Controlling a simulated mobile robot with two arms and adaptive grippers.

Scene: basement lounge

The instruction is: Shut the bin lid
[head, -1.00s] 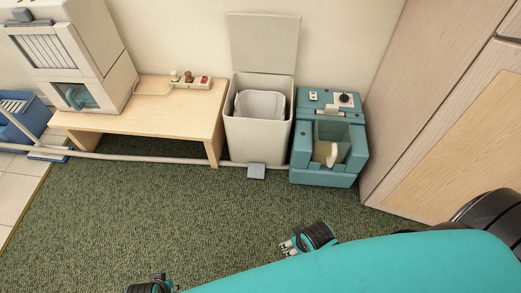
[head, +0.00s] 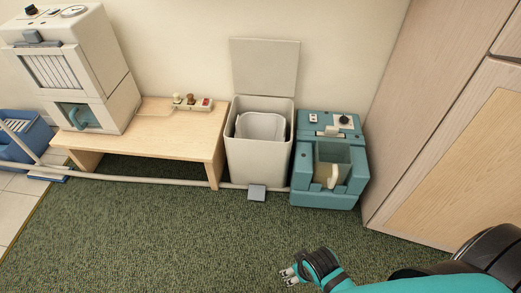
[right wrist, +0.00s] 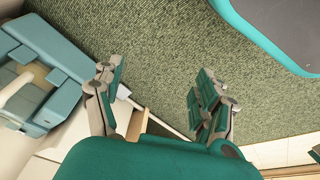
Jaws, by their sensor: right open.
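The bin (head: 258,160) is a pale grey-white square container against the wall. Its lid (head: 265,66) stands upright, tilted open against the wall behind it. A lighter inner bucket (head: 261,126) shows inside, and a grey foot pedal (head: 257,192) sticks out at the bottom front. My right gripper (head: 290,274) is low over the carpet, in front of the bin and apart from it. In the right wrist view its fingers (right wrist: 158,98) are spread with nothing between them. My left gripper is not in the head view now.
A teal machine (head: 328,165) with a jug stands just right of the bin. A low wooden table (head: 150,135) with a white machine (head: 75,70) stands left. A wooden cabinet (head: 450,150) is at the right. The green carpet (head: 150,235) in front is clear.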

